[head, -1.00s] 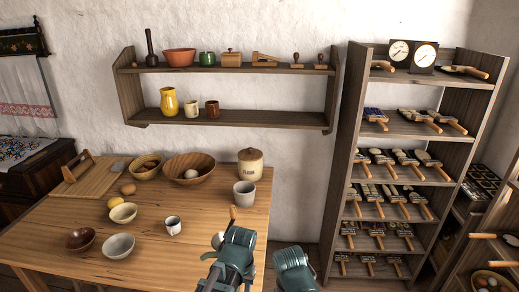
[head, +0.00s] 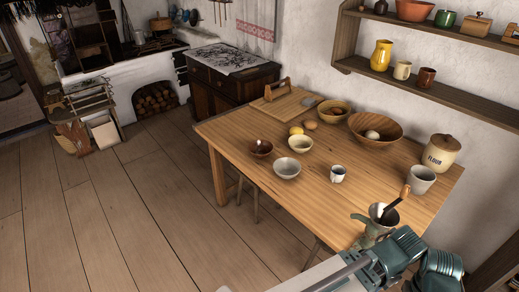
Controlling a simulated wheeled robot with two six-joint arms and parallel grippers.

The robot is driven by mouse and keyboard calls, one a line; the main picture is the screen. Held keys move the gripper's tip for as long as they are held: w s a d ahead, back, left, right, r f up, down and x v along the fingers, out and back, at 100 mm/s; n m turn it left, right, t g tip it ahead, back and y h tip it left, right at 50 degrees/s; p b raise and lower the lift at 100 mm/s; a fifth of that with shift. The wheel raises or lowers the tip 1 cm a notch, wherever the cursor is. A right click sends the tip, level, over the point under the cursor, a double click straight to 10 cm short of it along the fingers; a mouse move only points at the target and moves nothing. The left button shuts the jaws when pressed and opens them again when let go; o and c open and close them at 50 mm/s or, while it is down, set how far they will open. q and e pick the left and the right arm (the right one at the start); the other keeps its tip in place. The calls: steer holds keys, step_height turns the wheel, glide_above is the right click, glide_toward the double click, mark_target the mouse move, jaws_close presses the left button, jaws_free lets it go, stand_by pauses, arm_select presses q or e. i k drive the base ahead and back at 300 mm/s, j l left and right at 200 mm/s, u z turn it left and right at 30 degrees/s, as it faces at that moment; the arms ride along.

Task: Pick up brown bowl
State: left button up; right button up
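A small dark brown bowl (head: 261,149) stands upright at the left front corner of the wooden table (head: 240,140). It has a lighter spot inside and stands apart from the grey bowl (head: 287,168) and cream bowl (head: 300,144) to its right. My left gripper (head: 393,253) and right gripper (head: 442,268) are teal shapes at the bottom right, far from the brown bowl. Their fingertips do not show clearly.
A metal grinder (head: 372,232) with a wooden-handled crank sits at the table's near right edge. A cup (head: 338,174), a grey pot (head: 421,181) and a flour jar (head: 441,152) stand on the table. Open floor (head: 150,205) lies to the left, before a dark chest (head: 228,85).

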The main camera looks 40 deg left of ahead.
mark_target(261, 148)
steer(key=u, duration=1.5)
steer(key=i+j, duration=0.45)
steer(key=i+j+z, duration=0.1)
steer(key=i+j, duration=0.4)
steer(key=j, duration=0.15)
steer(key=z, duration=1.4)
